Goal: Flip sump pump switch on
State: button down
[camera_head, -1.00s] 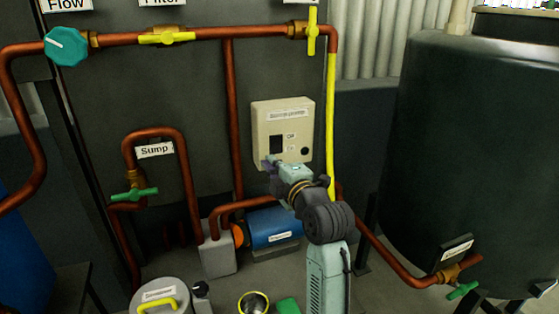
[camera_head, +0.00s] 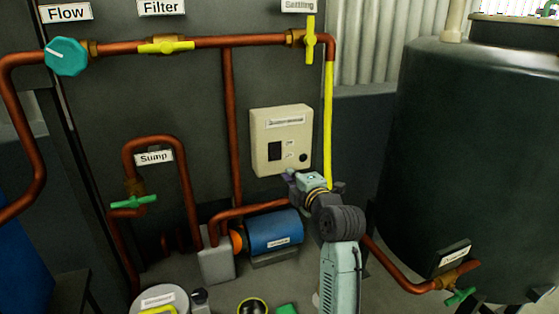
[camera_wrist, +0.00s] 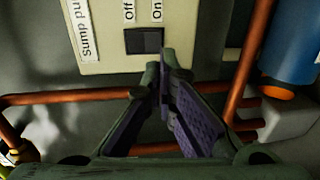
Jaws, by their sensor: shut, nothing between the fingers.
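The sump pump switch box (camera_head: 257,142) is a cream box on the dark panel. My gripper (camera_head: 291,179) is just below the box's lower edge. In the wrist view my gripper (camera_wrist: 160,72) is shut and empty, its tips just below and right of the switch. Contact is not clear.
Copper pipes (camera_head: 231,120) run across the panel, and a yellow pipe (camera_head: 329,125) passes right of the box. A blue pump (camera_head: 272,230) sits below. A large dark tank (camera_head: 455,160) stands at the right. A green-handled sump valve (camera_head: 134,202) is at the left.

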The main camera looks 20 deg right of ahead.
aim_at(276, 160)
jog(key=w+p, duration=0.1)
jog(key=w, duration=0.2)
jog(key=w+p, duration=0.1)
jog(key=w, duration=0.2)
jog(key=w+f, duration=0.1)
jog(key=w, duration=0.2)
jog(key=shift+a+p, duration=0.2)
jog(key=shift+p, duration=0.2)
jog(key=shift+f, duration=0.1)
jog(key=f+b, duration=0.1)
jog(key=b, duration=0.3)
jog(key=shift+w+t, duration=0.4)
jog(key=shift+r, duration=0.5)
